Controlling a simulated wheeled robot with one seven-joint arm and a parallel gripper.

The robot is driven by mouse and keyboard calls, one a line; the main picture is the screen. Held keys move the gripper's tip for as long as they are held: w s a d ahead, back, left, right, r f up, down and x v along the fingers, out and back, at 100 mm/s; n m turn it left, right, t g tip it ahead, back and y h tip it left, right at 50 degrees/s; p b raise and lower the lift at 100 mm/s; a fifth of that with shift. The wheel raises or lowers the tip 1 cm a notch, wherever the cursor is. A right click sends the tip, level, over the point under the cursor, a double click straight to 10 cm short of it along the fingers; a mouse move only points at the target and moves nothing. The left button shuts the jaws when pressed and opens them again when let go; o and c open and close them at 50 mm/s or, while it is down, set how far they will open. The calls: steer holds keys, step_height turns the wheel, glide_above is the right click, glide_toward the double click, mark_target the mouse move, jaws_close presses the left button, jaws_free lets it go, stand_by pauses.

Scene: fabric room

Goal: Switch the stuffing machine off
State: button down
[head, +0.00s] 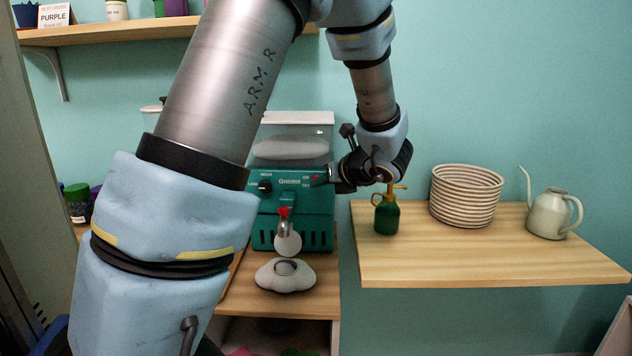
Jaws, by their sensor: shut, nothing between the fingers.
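The stuffing machine (318,232) is a teal box with a clear-sided hopper on top, standing on a wooden counter. Its front has a black knob (265,187) at the left and a red switch (315,178) at the upper right, beside small ON and OFF lettering. A red-topped nozzle (285,222) sticks out at the front. My gripper (322,181) is shut and empty, its fingertips right at the red switch. I cannot tell whether they touch it, or which way the switch is set. My arm hides the machine's left side.
A grey-white cloud-shaped piece (270,279) lies on the counter below the nozzle. On the wooden shelf at the right stand a green spray bottle (387,216), close to my wrist, a ribbed basket (467,196) and a pale watering can (549,214). The shelf's front is clear.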

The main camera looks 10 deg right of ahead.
stand_by(0.4)
steer(key=shift+s+a, duration=0.1)
steer(key=shift+s, duration=0.4)
steer(key=s, duration=0.2)
steer(key=s+a, duration=0.1)
steer(key=s, duration=0.2)
steer(key=shift+s, duration=0.35)
